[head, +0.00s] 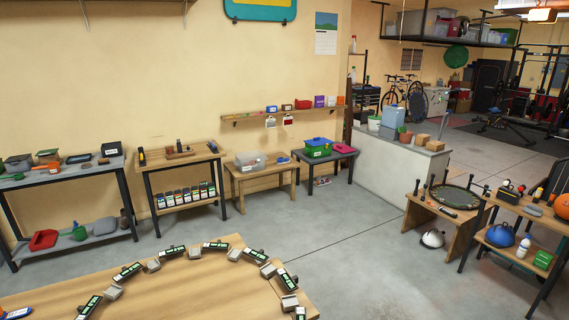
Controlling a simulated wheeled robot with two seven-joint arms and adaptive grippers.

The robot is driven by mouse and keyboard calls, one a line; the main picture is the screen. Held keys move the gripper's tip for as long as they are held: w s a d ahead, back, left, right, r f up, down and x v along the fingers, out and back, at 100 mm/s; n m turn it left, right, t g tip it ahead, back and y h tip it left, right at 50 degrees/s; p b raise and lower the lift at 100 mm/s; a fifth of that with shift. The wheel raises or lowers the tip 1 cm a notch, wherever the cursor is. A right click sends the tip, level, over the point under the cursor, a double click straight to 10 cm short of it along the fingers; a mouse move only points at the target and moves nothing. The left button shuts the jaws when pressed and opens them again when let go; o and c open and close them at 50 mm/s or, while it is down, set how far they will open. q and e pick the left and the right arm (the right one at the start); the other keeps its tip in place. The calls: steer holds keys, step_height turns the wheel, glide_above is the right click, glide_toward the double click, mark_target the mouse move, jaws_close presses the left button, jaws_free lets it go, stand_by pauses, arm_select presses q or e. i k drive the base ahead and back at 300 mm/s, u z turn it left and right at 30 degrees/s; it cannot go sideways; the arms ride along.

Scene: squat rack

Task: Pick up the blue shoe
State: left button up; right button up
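I cannot pick out a blue shoe for certain. A small light item with some colour, perhaps footwear (322,182), lies on the floor under the small dark table (345,163) near the middle back wall; it is too small to tell. A blue and white object (16,313) is cut off by the bottom left corner on the near wooden table (190,290); its kind is unclear. Neither of my grippers shows in the head view.
Several dark devices with green displays and grey blocks form an arc on the near table. A shelf unit (75,240), a wooden workbench (185,160) and a low bench (262,172) line the left wall. Tables with gear (440,215) stand right. The middle grey floor (350,250) is clear.

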mark_target(280, 160)
steer(key=z, duration=1.95)
steer(key=i, duration=2.7)
steer(key=u, duration=2.75)
steer(key=i, duration=5.4)
